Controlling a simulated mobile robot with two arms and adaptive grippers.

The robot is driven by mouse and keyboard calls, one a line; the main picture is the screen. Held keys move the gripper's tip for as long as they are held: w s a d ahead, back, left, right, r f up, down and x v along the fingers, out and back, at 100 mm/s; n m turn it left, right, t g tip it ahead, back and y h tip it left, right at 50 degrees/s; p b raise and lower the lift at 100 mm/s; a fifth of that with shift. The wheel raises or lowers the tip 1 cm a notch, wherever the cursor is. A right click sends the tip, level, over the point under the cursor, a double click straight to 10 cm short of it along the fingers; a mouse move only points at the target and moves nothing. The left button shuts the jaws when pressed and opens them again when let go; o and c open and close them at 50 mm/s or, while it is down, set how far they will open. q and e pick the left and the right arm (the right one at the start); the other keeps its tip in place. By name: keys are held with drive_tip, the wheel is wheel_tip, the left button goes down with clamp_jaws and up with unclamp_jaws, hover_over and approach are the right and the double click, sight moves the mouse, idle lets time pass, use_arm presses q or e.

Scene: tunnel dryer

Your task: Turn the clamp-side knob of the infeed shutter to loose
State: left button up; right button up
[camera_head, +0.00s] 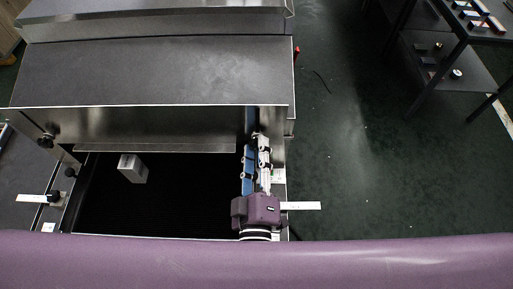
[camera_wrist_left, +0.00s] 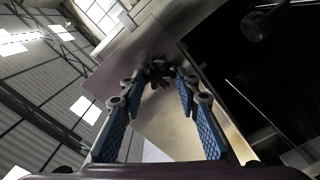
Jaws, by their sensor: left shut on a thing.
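My left gripper (camera_head: 256,146) reaches forward along the right side of the dryer opening, its fingers at the right end of the metal infeed shutter (camera_head: 160,126). In the left wrist view the gripper (camera_wrist_left: 158,78) has its blue-padded fingers closing at their tips around a dark lobed knob (camera_wrist_left: 159,70). This knob is mostly hidden by the fingers in the head view. I cannot read its setting. Another dark knob (camera_head: 46,140) sits at the shutter's left end, clear of the gripper. My right gripper is not in view.
A pale block (camera_head: 133,168) stands on the black belt (camera_head: 190,195) below the shutter. More dark knobs (camera_head: 70,172) are on the left frame. White labels (camera_head: 302,206) stick out at the sides. A dark shelf (camera_head: 450,62) stands far right, with open floor between.

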use_arm(q)
drive_tip(key=n, duration=0.4)
drive_tip(key=shift+f+n, duration=0.15)
drive_tip(key=shift+n, duration=0.15)
drive_tip(key=n+b, duration=0.1)
drive_tip(key=n, duration=0.2)
drive_tip(key=shift+f+n+b, duration=0.15)
drive_tip(key=shift+n+b, duration=0.15)
drive_tip(key=shift+n, duration=0.1)
drive_tip(key=n+b, duration=0.1)
drive_tip(key=n, duration=0.3)
drive_tip(key=shift+f+b, duration=0.1)
drive_tip(key=shift+b, duration=0.3)
drive_tip(key=shift+n+b, duration=0.85)
drive_tip(key=shift+n, duration=1.15)
